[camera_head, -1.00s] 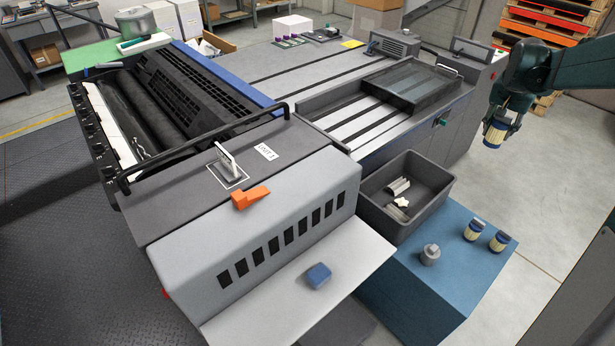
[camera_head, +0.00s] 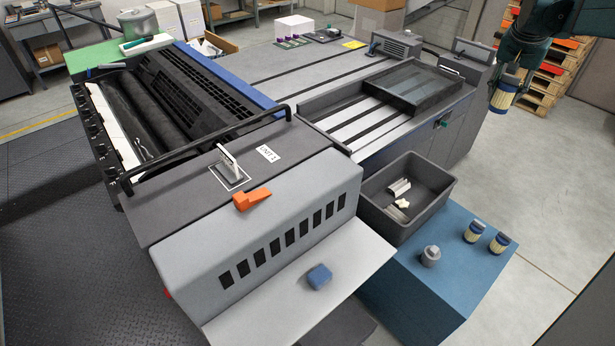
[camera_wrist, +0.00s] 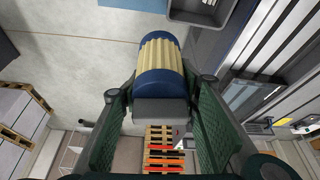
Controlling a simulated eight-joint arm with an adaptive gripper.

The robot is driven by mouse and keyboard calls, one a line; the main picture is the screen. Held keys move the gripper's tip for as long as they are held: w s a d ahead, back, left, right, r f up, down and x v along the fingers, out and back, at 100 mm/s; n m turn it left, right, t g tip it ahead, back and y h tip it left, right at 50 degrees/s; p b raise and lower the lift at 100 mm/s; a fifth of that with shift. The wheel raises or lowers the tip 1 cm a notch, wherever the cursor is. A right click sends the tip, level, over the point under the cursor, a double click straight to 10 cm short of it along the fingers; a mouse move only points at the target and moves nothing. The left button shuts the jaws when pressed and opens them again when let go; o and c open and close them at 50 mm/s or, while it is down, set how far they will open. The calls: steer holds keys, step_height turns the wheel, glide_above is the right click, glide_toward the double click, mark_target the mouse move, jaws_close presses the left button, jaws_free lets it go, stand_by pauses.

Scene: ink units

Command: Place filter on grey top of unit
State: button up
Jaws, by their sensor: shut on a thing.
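A filter (camera_head: 504,97) with blue ends and a cream pleated middle hangs from my gripper (camera_head: 507,78) at the right of the head view. In the wrist view the filter (camera_wrist: 161,62) sits between the two green fingers of my gripper (camera_wrist: 160,105), which hold its grey end. The unit has a dark grey top (camera_head: 190,190) with a "UNIT 1" label, at the left of centre in the head view.
Two similar filters (camera_head: 474,231) and a grey part (camera_head: 431,256) stand on a blue cabinet (camera_head: 440,290). A dark bin (camera_head: 385,225) holds small pieces. An orange handle (camera_head: 252,198) and an upright white-and-grey piece (camera_head: 229,160) stand on the unit. A blue sponge-like block (camera_head: 319,276) lies on the pale shelf.

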steer(key=s+a+n+y+p, duration=0.25)
steer(key=a+n+p, duration=0.6)
steer(key=a, duration=2.55)
steer(key=s+a+n+y+p, duration=0.2)
steer(key=s+a+n+p, duration=0.2)
steer(key=s+a, duration=0.7)
steer(key=s+a+n+y+p, duration=0.2)
steer(key=s+a+n+p, duration=0.25)
steer(key=a, duration=1.25)
steer(key=shift+w+f, duration=0.15)
steer(key=shift+f, duration=1.1)
steer(key=shift+w+f, duration=0.1)
steer(key=shift+f, duration=1.1)
steer(key=shift+f, duration=2.9)
